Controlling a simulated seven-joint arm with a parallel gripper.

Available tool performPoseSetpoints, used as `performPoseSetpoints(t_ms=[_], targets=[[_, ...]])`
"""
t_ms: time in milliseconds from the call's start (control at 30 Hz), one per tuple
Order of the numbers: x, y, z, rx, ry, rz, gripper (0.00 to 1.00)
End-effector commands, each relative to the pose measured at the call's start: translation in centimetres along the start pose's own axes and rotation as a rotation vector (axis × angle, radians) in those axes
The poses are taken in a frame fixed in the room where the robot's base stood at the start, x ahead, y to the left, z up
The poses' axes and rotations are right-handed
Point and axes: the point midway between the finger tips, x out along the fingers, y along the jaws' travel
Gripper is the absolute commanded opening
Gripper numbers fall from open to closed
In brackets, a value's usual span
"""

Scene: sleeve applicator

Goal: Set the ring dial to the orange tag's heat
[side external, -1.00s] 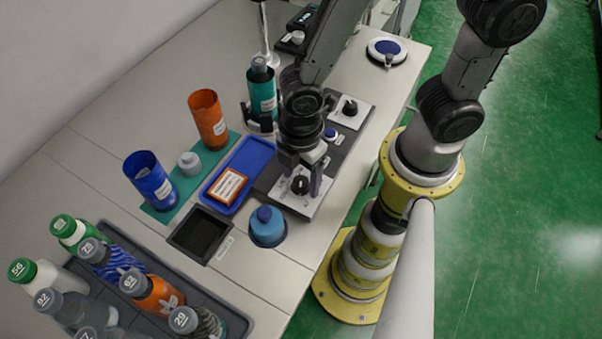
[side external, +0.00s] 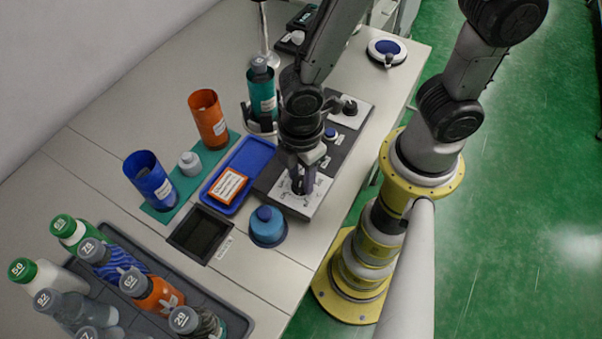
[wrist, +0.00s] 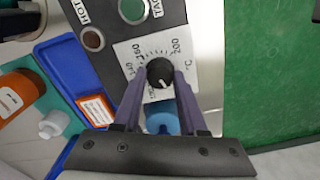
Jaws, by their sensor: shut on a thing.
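The ring dial's black knob (wrist: 160,72) sits on a white scale plate (side external: 317,196); the plate's numbers include 160 and 200, with a °C mark, in the wrist view. The knob's pale pointer line points toward the bottom of the wrist picture. My gripper (side external: 303,186) is down at the dial, shut on the knob, one finger on each side; it also shows in the wrist view (wrist: 160,80). The orange tag (side external: 229,186) with a white label lies on the blue tray (side external: 256,158); its print is too small to read. It also shows in the wrist view (wrist: 95,108).
A blue domed pot (side external: 267,226) stands close to the dial plate. A second black knob (side external: 349,107) is farther back on the unit. Orange (side external: 207,117) and blue (side external: 150,180) sleeves stand left of the tray. Several bottles fill a dark tray at front left.

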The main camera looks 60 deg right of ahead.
Motion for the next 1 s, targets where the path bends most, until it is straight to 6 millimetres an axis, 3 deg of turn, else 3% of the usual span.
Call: performPoseSetpoints(t_ms=[1000], targets=[[-0.10,-0.04,-0.02,0.933,0.000,0.000,0.00]])
